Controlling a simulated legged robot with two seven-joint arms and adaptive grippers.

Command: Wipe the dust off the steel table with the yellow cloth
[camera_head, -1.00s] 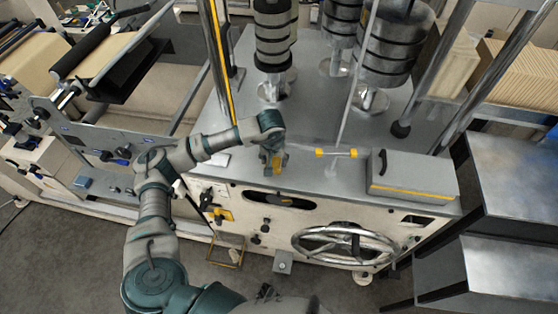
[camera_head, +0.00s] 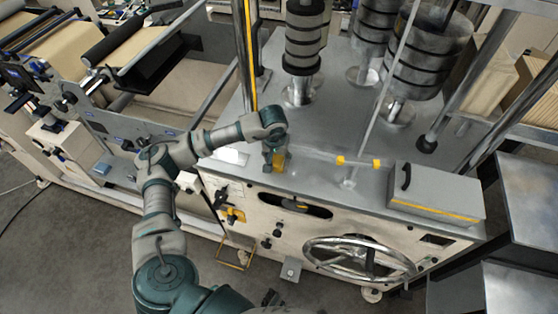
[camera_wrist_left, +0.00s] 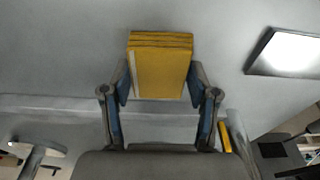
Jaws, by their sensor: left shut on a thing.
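The yellow cloth (camera_wrist_left: 160,68) is a thick folded pad with layered edges, held between the two fingertips in the left wrist view. My left gripper (camera_wrist_left: 160,88) is shut on it. In the head view the left gripper (camera_head: 274,160) points down at the front left part of the steel table (camera_head: 315,125), with a bit of the yellow cloth (camera_head: 280,159) showing. The cloth is low over the grey top; I cannot tell whether it touches. No dust stands out clearly on the grey surface. My right gripper is not in view.
A yellow-ended bar (camera_head: 358,162) and a grey box with a handle (camera_head: 435,191) are right of the gripper. A white flat piece (camera_head: 232,157) lies to its left. Rollers (camera_head: 304,45) and posts rise behind. A handwheel (camera_head: 360,258) is on the front panel.

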